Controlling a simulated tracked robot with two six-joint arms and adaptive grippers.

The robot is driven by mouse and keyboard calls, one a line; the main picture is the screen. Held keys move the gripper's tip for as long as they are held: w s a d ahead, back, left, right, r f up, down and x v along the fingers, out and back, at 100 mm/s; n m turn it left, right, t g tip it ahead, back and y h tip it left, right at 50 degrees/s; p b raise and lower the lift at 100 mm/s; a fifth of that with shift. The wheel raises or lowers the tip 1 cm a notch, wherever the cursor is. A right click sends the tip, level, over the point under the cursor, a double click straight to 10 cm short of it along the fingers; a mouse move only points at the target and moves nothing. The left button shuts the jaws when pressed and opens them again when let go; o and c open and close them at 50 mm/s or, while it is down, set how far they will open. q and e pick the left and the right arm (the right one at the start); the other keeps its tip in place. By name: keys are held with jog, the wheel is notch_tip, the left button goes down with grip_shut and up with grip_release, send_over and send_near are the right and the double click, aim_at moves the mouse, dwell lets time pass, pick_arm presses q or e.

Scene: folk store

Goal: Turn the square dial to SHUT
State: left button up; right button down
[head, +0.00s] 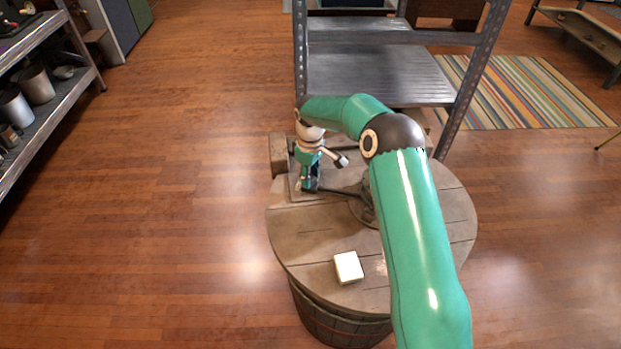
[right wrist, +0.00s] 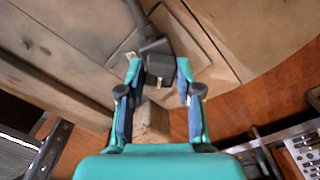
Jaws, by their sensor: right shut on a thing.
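The square dial (right wrist: 160,67) is a dark grey block with a small pale mark on its near face. In the right wrist view it sits between the fingertips of my right gripper (right wrist: 157,78), which is shut on it. In the head view my right gripper (head: 309,186) points down at the left back part of the round wooden barrel top (head: 320,238), and it hides the dial there. A small pale tag (right wrist: 130,56) lies left of the dial; I cannot read any lettering. My left gripper is in neither view.
A white block (head: 348,267) lies on the front of the barrel top. A wooden block (head: 279,155) stands at its back left edge. A metal rack (head: 375,75) stands behind, and a shelf with pots (head: 35,85) is at far left. My right arm covers the barrel's right side.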

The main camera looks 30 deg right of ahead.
jog(key=m+b, duration=0.1)
jog(key=m, duration=0.4)
jog(key=shift+m, duration=0.3)
jog(key=m+b, duration=0.1)
jog(key=m, duration=0.5)
jog(key=shift+r, duration=0.1)
jog(key=c, duration=0.8)
grip_release()
jog(key=shift+o, duration=0.2)
notch_tip(320, 180, up, 12)
jog(key=shift+b, duration=0.3)
